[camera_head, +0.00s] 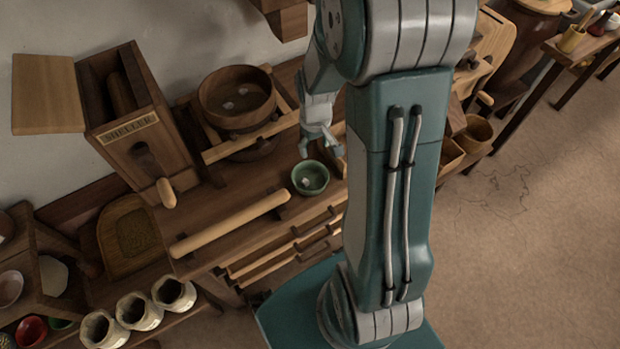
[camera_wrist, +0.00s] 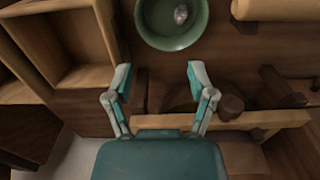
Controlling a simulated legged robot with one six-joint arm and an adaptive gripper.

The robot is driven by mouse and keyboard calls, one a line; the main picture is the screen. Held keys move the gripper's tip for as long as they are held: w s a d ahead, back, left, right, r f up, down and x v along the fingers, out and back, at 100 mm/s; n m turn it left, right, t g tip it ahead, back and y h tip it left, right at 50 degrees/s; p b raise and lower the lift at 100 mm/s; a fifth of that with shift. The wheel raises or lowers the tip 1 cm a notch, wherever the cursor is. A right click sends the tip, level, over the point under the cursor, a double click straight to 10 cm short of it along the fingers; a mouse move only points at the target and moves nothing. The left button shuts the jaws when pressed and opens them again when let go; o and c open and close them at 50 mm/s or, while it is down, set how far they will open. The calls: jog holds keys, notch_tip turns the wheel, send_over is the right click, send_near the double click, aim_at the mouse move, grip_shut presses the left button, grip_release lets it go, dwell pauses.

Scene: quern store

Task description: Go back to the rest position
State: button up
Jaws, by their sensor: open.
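My gripper (camera_wrist: 158,82) is open and empty, with its two fingers spread apart in the wrist view. In the head view my gripper (camera_head: 318,148) hangs over the bench, close to a small green bowl (camera_head: 310,178) and partly hidden by my arm. The green bowl also shows at the top of the wrist view (camera_wrist: 172,40), just beyond the fingertips. A small pale, shiny lump (camera_wrist: 181,14) lies in it.
A wooden box marked SHELLER (camera_head: 140,140) and a round wooden tub (camera_head: 235,97) stand on the bench left of my gripper. A rolling-pin-like rod (camera_head: 230,223) lies in front. Pale sacks (camera_head: 138,311) stand at the lower left. Open floor (camera_head: 530,210) lies right.

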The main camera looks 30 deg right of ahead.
jog(key=shift+r, duration=1.35)
jog(key=s+a+r+t, duration=0.2)
jog(key=s+a+r, duration=0.3)
jog(key=r, duration=0.5)
jog(key=s+a+r+t, duration=0.3)
jog(key=s+a+r, duration=0.2)
jog(key=s+r, duration=0.3)
notch_tip(320, 180, up, 2)
jog(key=shift+a+r+t, duration=0.15)
jog(key=shift+a+t, duration=0.15)
jog(key=shift+a, duration=0.05)
